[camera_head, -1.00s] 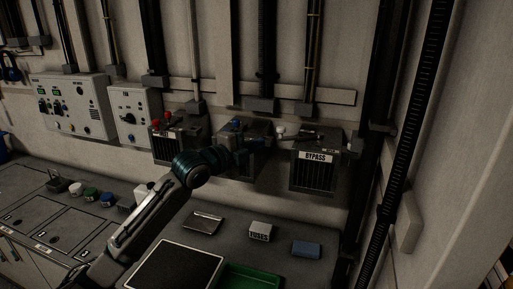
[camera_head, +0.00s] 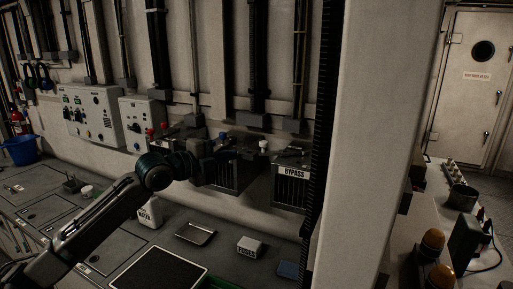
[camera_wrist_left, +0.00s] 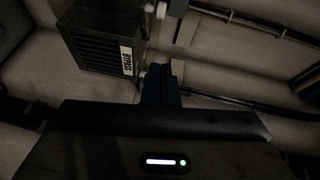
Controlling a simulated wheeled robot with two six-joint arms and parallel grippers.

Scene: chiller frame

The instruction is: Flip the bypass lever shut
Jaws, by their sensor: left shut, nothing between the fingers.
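The BYPASS box (camera_head: 291,188) is a dark finned unit on the wall in the middle of the head view, with a white label. A dark lever-like part (camera_head: 291,153) lies across its top; its exact position is hard to tell in the dim light. My left gripper (camera_head: 219,150) is shut and empty, in front of the neighbouring finned box and left of the BYPASS box. In the left wrist view the shut fingers (camera_wrist_left: 161,85) show beside the BYPASS box (camera_wrist_left: 103,48), apart from it. My right gripper is out of view.
The neighbouring box (camera_head: 223,177) has a blue knob. Control panels (camera_head: 92,115) hang farther left. A FUSES box (camera_head: 250,246), a metal tray (camera_head: 195,234) and a blue block (camera_head: 287,269) lie on the counter below. A pale wall column (camera_head: 376,150) stands to the right.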

